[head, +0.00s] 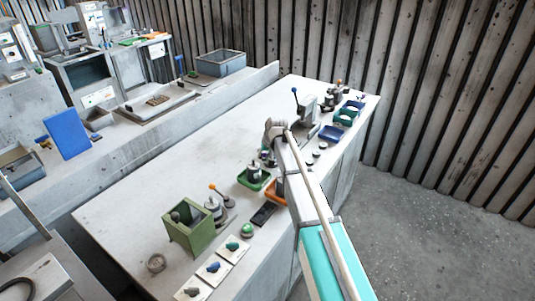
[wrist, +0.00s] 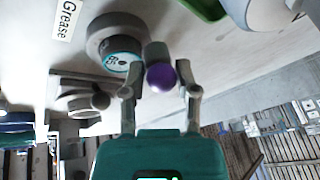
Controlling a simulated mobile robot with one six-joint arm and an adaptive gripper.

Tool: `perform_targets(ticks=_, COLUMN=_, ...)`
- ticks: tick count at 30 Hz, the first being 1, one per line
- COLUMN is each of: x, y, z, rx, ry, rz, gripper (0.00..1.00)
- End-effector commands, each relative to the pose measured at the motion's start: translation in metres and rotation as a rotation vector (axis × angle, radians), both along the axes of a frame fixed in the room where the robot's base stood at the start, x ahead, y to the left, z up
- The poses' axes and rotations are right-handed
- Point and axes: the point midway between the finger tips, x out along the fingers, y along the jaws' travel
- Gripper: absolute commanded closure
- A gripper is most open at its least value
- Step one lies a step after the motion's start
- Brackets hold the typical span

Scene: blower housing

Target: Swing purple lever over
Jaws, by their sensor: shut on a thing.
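The purple lever's round knob (wrist: 162,78) is between the two fingers of my gripper (wrist: 161,88) in the wrist view. My gripper is shut on it. A grey shaft runs up from the knob in the picture. Beside it is a round grey base with a teal, marked face (wrist: 122,66). In the head view my gripper (head: 267,156) is low over the near side of the bench, and my own arm and wrist hide most of the lever.
The white bench (head: 190,150) is clear on its far side. A green box (head: 190,238), an orange-knobbed lever (head: 213,188), a green tray (head: 254,183) and an orange tray (head: 280,196) stand close by. A blue-knobbed lever (head: 294,91) stands farther back. A "Grease" label (wrist: 67,18) lies near.

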Motion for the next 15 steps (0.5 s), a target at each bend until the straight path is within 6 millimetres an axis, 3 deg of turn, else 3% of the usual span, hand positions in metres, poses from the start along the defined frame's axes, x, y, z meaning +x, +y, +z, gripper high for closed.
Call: perform_targets(ticks=15, x=-0.003, y=0.025, z=0.0, rx=0.0, ry=0.0, rz=-0.428, gripper=1.0)
